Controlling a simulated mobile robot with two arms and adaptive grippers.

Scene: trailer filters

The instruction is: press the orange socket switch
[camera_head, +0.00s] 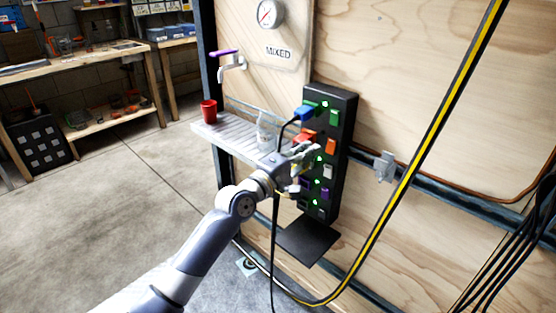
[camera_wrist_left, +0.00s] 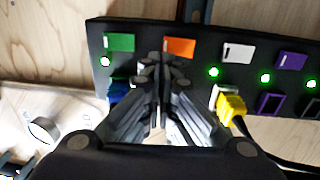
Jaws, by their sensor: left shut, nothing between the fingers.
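The orange socket switch (camera_head: 330,146) sits on the upright black socket panel (camera_head: 346,112), below the green switch and above the white one. It also shows in the left wrist view (camera_wrist_left: 180,47), just beyond my fingertips. My left gripper (camera_head: 314,148) is shut and empty, its tips close to the panel beside the orange switch. In the left wrist view the shut fingertips (camera_wrist_left: 160,64) overlap the panel just below the switch's left part. I cannot tell whether they touch. No lit lamp shows beside the orange switch; the fingers cover part of that area. My right gripper is not in view.
A blue plug (camera_head: 304,112) and a red-orange plug (camera_head: 304,136) with cables are beside the gripper. A yellow plug (camera_wrist_left: 231,107) shows in the wrist view. A yellow-black hose (camera_head: 425,150) hangs right.

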